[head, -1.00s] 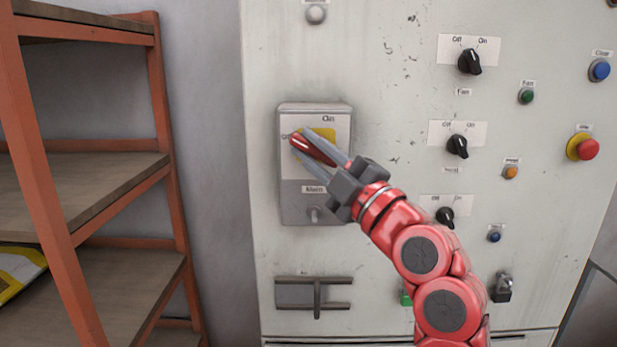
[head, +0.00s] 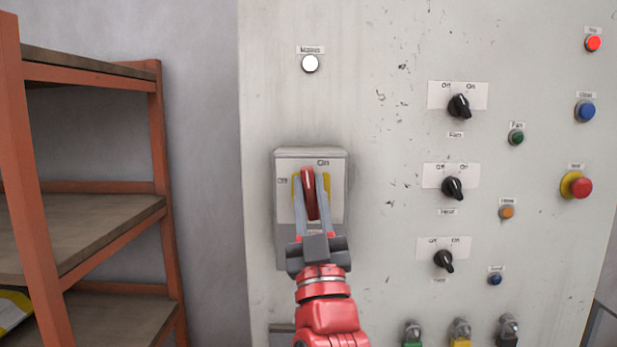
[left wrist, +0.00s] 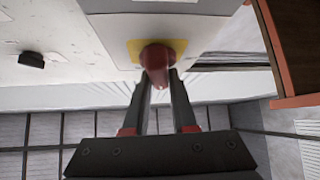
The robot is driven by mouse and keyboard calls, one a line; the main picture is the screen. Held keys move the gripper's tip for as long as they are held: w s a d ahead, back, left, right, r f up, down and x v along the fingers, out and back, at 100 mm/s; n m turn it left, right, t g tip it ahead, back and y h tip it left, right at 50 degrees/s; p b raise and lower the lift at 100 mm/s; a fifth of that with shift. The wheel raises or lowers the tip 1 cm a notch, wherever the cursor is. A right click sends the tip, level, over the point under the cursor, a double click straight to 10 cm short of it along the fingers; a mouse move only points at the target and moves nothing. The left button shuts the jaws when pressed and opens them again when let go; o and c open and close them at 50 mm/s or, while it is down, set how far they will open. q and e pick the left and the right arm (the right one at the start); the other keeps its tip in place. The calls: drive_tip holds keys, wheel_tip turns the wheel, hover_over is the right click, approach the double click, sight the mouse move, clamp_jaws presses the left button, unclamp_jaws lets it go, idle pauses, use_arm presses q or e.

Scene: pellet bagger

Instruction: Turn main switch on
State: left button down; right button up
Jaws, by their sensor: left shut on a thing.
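The main switch is a red handle (head: 309,196) on a yellow plate (head: 326,187), mounted on a grey box (head: 338,160) on the panel. The handle stands nearly upright, its top leaning slightly left, between the "Off" label on the left and the "On" label at upper right. My left gripper (head: 309,182) is shut on the handle, with one finger on each side. In the left wrist view the red handle (left wrist: 156,62) sits between the fingers (left wrist: 157,82). The gripper hides the lower part of the box. My right gripper is not in view.
A white lamp (head: 310,64) above the box is lit, and so is a red lamp (head: 593,44) at upper right. Several black selector knobs and coloured buttons lie to the right. An orange-framed shelf (head: 160,130) stands at left.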

use_arm(q)
drive_tip(key=shift+w+f+m+h+p, duration=0.1)
drive_tip(key=shift+m+h+p, duration=0.5)
drive_tip(key=shift+m+h, duration=0.6)
drive_tip(key=shift+w+f+m+h+p, duration=0.1)
drive_tip(key=shift+m+h+p, duration=0.45)
drive_tip(key=shift+m+h, duration=0.6)
